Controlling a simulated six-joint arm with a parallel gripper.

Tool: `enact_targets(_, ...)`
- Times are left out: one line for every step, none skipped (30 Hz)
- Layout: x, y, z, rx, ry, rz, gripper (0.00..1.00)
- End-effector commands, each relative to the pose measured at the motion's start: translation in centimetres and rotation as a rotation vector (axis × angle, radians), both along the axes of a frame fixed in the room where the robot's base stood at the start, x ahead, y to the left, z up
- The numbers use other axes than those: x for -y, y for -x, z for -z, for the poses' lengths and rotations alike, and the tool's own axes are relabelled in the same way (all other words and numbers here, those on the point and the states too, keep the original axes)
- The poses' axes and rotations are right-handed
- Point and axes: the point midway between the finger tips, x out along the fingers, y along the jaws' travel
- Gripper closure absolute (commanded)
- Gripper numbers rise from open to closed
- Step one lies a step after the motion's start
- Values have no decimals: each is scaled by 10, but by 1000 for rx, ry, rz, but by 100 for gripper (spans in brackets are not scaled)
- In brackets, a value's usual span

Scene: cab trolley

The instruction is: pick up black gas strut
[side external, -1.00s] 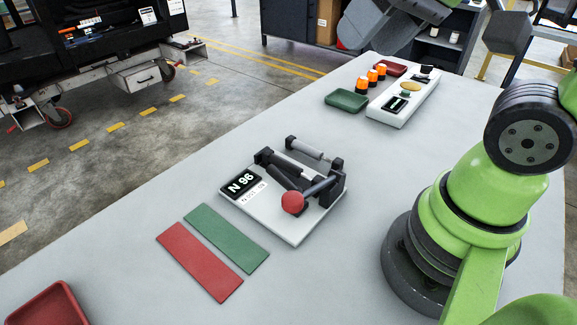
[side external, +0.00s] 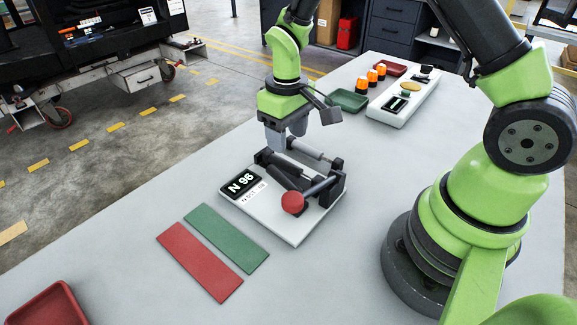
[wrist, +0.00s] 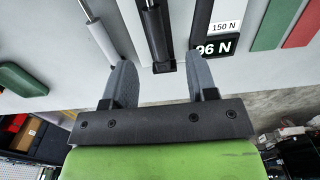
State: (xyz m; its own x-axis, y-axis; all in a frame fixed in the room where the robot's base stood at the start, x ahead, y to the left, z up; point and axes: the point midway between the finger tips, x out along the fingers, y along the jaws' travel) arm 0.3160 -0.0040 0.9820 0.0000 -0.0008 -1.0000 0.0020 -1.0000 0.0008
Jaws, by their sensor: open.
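The black gas strut (side external: 283,177) lies in a white fixture (side external: 297,235) on the table, held near its ends by dark blocks. In the wrist view the black strut (wrist: 156,32) runs up the picture with a silver rod at its far end. My gripper (side external: 287,138) is open and empty, pointing down above the far-left side of the fixture. In the wrist view its fingers (wrist: 160,75) are spread to either side of the strut's near end block (wrist: 164,67). A gap shows on both sides; exact height is unclear.
A light grey strut (side external: 304,147) lies beside the black one, close to the left finger in the wrist view. Green (side external: 227,236) and red (side external: 199,261) strips lie left.

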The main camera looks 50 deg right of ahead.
Motion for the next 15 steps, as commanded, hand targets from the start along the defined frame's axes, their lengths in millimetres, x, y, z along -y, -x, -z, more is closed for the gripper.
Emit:
enact_targets(0, 1, 9, -6, 0, 0, 47)
enact_targets(0, 1, 13, -5, 0, 0, 47)
enact_targets(0, 1, 19, -5, -1, 2, 47)
enact_targets(0, 1, 22, -4, -1, 2, 47)
enact_targets(0, 1, 24, -4, -1, 3, 47)
enact_targets(0, 1, 27, -2, -1, 2, 47)
enact_targets(1, 1, 29, -2, -1, 2, 47)
enact_targets(1, 0, 31, -2, -1, 3, 47)
enact_targets(1, 0, 34, -2, -1, 2, 47)
enact_targets(2, 0, 38, -3, 0, 2, 47)
enact_targets(3, 0, 42, -4, -1, 3, 47)
enact_targets(4, 0, 49, -4, -1, 3, 47)
enact_targets(5, 0, 54, -5, -1, 4, 47)
enact_targets(6, 0, 58, -5, -1, 4, 47)
enact_targets(6, -1, 64, -5, -1, 4, 47)
